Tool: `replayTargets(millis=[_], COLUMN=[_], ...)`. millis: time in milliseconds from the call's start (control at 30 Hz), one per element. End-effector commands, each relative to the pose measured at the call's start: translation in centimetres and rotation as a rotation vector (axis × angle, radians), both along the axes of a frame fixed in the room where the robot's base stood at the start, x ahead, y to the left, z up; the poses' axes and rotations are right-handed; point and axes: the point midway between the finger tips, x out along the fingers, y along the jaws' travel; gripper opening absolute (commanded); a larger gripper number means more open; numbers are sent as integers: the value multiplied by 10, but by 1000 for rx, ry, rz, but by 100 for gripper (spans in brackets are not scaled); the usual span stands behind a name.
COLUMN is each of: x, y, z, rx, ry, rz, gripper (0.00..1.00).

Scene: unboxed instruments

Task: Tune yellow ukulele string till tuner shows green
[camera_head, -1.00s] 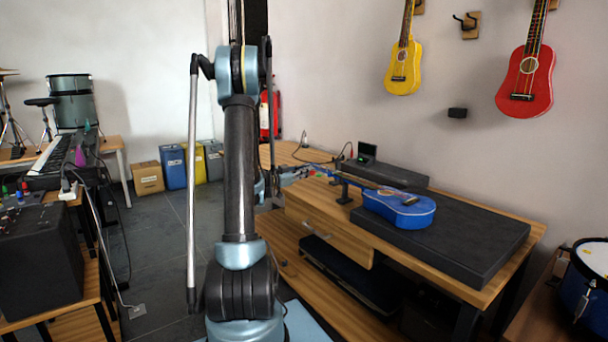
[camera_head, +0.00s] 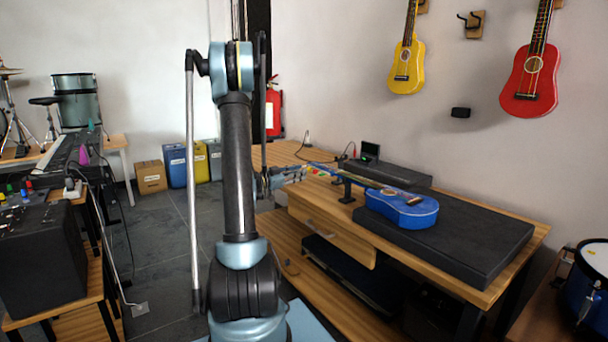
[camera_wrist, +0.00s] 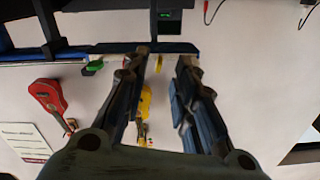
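A blue ukulele (camera_head: 402,208) lies on the bench, its neck resting on a small black stand (camera_head: 347,190) and its headstock with coloured pegs (camera_head: 314,170) pointing left toward my gripper (camera_head: 278,181). In the wrist view the blue headstock (camera_wrist: 110,49) crosses the upper part. My gripper (camera_wrist: 162,66) is open, its two fingers apart just at the headstock's edge. A small yellowish peg (camera_wrist: 158,63) shows between the fingertips; I cannot tell if they touch it. A green peg (camera_wrist: 95,66) is left of them. The tuner (camera_head: 369,151) stands behind the neck; its screen (camera_wrist: 165,15) shows small green marks.
A black pad (camera_head: 470,240) covers the bench's right part. The wooden bench (camera_head: 330,236) has a partly open drawer. A yellow ukulele (camera_head: 406,65) and a red ukulele (camera_head: 530,75) hang on the wall. A keyboard and black speaker (camera_head: 40,250) stand at left.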

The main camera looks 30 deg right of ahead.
Motion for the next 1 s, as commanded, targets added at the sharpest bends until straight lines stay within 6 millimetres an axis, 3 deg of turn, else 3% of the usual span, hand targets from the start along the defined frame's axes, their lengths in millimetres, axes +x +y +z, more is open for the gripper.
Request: replayTargets(millis=[200,400,1000], x=[-2,-4,-5], y=[38,58,65], z=[0,-1,-1], rx=[0,0,0], ry=[0,0,1], rz=[3,1,0], gripper=[26,26,26])
